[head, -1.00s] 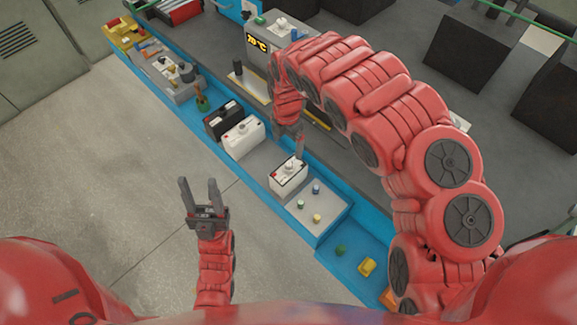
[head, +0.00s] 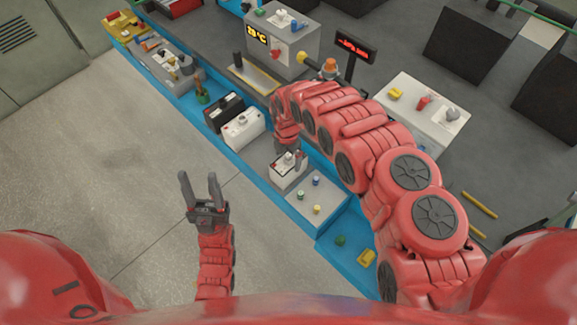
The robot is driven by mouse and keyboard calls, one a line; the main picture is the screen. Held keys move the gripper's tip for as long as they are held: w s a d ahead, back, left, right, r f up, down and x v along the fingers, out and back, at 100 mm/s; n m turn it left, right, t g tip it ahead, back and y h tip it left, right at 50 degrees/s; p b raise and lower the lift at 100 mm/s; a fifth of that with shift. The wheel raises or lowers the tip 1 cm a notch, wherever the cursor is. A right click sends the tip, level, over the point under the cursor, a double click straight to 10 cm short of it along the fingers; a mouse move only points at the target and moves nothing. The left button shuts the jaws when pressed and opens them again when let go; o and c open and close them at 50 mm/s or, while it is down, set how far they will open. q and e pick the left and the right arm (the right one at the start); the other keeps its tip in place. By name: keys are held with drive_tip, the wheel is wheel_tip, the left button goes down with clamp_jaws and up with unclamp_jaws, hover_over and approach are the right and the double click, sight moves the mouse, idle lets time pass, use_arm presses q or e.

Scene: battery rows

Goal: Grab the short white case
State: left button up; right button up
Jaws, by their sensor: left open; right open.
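The short white case (head: 287,174) sits in the blue-edged tray row below the middle of the head view. It is boxy, with a white body and a dark-edged top. My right gripper (head: 291,158) is open and points down at the top of this case, overlapping it in the picture. I cannot tell whether the fingers touch it, and they hide part of its top. My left gripper (head: 200,186) is open and empty over the bare floor, fingers pointing up in the picture.
A longer white case (head: 243,131) and a black case (head: 222,113) stand up-left in the same row. A light plate with small coloured caps (head: 317,196) lies just right. A grey box with a display (head: 282,38) stands behind. The floor at left is clear.

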drive_tip(key=shift+s+d+f+p, duration=0.15)
drive_tip(key=shift+f+p, duration=0.3)
drive_tip(key=shift+f, duration=0.3)
wheel_tip(320, 180, down, 2)
drive_tip(key=shift+f, duration=0.1)
drive_tip(key=shift+d+f, duration=0.1)
drive_tip(key=shift+f, duration=0.1)
drive_tip(key=shift+c, duration=0.2)
drive_tip(key=c, duration=1.4)
